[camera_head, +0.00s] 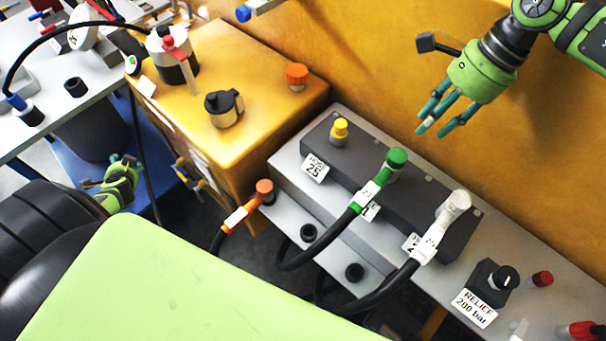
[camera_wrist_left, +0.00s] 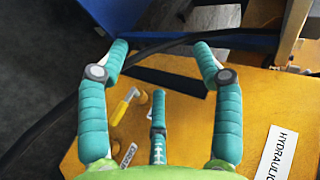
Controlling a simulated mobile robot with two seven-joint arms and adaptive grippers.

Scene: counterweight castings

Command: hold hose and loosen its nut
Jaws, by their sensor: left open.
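Hoses with coloured end fittings run to the grey block. The green-ended one (camera_head: 395,160) and the white-ended one (camera_head: 454,207) sit on the block's dark manifold, their black hoses hanging to the lower left. An orange-ended hose (camera_head: 264,190) joins at the block's left end. Which one the task means, I cannot tell. My right gripper (camera_head: 437,129) is open and empty, above and behind the white and green fittings. My left gripper (camera_wrist_left: 160,48) is open with nothing between its fingers, over a yellow surface; a black hose passes beyond its fingertips.
A yellow cap (camera_head: 340,131) sits on the manifold. A relief knob (camera_head: 503,279) and a red cap (camera_head: 543,278) are at the right. The yellow tank (camera_head: 285,50) carries a black cap (camera_head: 224,107) and an orange cap (camera_head: 297,75). A grey table (camera_head: 100,75) is at the left.

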